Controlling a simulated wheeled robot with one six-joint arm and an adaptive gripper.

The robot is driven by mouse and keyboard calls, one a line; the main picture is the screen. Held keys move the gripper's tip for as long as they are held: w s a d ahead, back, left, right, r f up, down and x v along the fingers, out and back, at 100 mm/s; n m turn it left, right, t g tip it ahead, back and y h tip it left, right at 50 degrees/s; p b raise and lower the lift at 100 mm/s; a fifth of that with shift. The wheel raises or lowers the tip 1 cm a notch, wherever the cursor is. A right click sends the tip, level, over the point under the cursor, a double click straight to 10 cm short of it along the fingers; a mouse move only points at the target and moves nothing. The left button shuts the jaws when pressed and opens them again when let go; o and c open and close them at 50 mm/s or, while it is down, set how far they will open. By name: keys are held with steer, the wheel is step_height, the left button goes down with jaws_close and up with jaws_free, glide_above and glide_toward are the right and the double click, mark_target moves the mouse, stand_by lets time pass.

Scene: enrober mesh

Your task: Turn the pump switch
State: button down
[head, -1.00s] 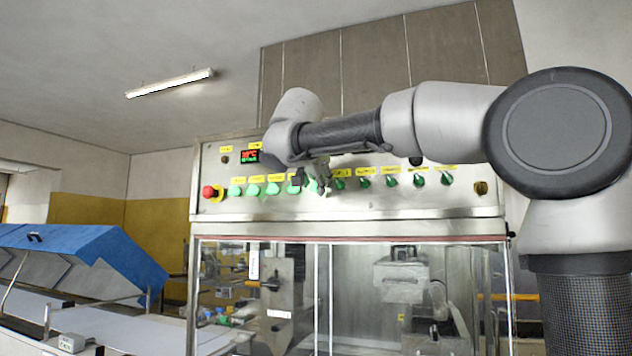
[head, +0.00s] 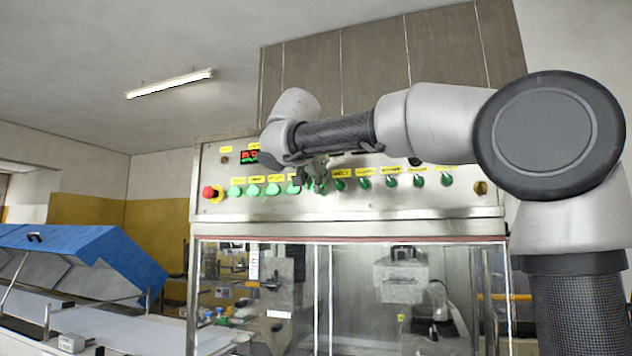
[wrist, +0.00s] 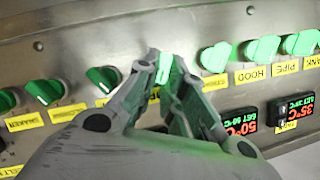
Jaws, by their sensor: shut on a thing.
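The green switch (wrist: 164,67) stands between the fingertips of my gripper (wrist: 162,72) in the wrist view, and the jaws are shut on it. Its label is hidden behind the fingers, so I cannot read whether it says pump. In the head view my gripper (head: 315,176) is at the middle of the switch row, in front of the steel control panel (head: 375,205). The gripper covers part of that switch there.
A red stop button (head: 209,192) is at the panel's left. A blue-lidded conveyor (head: 85,250) stands further left.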

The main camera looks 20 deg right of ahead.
steer(key=n+g+h, duration=0.1)
steer(key=n, duration=0.1)
steer(key=n+g+h, duration=0.1)
steer(key=n, duration=0.2)
steer(key=w+a+n+g+h, duration=0.1)
steer(key=n+h, duration=0.1)
steer(key=shift+a+f+n, duration=0.1)
steer(key=shift+f+n, duration=0.05)
steer(key=shift+n, duration=0.15)
stand_by(0.3)
stand_by(0.4)
steer(key=c, duration=1.5)
jaws_free()
steer(key=shift+s, duration=0.1)
steer(key=v, duration=1.2)
steer(key=shift+a, duration=0.1)
